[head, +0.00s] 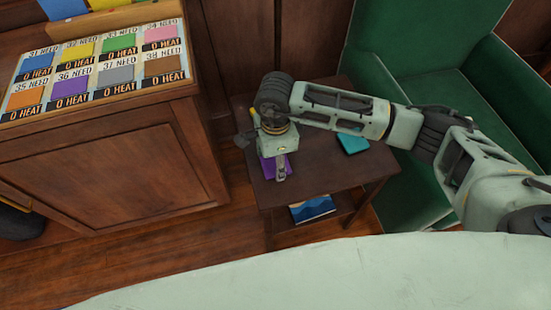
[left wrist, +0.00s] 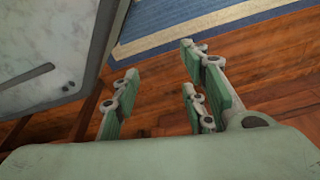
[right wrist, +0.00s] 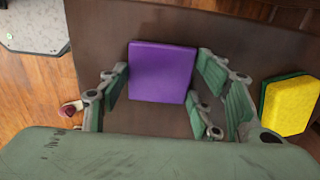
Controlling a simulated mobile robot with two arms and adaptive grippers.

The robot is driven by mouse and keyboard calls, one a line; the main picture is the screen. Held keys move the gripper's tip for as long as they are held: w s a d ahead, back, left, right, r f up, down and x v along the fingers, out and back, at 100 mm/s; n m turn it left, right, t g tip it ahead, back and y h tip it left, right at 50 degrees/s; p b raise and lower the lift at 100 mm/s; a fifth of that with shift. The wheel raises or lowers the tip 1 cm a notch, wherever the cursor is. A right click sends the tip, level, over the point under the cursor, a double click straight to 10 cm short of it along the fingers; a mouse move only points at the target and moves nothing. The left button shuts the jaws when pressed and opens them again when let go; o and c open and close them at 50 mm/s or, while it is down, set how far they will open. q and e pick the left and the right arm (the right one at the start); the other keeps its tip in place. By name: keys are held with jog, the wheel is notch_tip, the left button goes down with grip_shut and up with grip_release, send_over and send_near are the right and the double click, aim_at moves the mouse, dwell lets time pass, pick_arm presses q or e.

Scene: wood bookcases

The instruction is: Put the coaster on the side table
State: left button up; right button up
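A flat purple square (right wrist: 163,71), which looks like the coaster, lies over the dark brown side table (right wrist: 105,35) in the right wrist view. In the head view part of the purple square (head: 267,167) shows near the front left edge of the side table (head: 318,172), partly hidden by my right gripper (head: 279,165). In the right wrist view my right gripper (right wrist: 166,92) is open, with its fingers spread on either side of the purple square. My left gripper (left wrist: 160,95) is open and empty above the floor, out of the head view.
A teal item (head: 352,143) lies on the side table. A yellow and green block (right wrist: 290,105) lies at the right in the right wrist view. A green armchair (head: 440,95) stands right of the table, a wooden cabinet (head: 120,175) left. A blue item (head: 312,208) sits on the lower shelf.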

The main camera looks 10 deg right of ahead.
jog(key=o, duration=0.3)
pick_arm(q)
jog(key=shift+w+d, duration=0.1)
pick_arm(e)
jog(key=shift+r, duration=0.1)
jog(key=shift+r, duration=0.1)
notch_tip(320, 180, up, 8)
jog(key=shift+f+p, duration=0.25)
jog(key=shift+p, duration=0.1)
pick_arm(q)
jog(key=shift+s+a+f, duration=0.2)
jog(key=shift+s+f, duration=0.7)
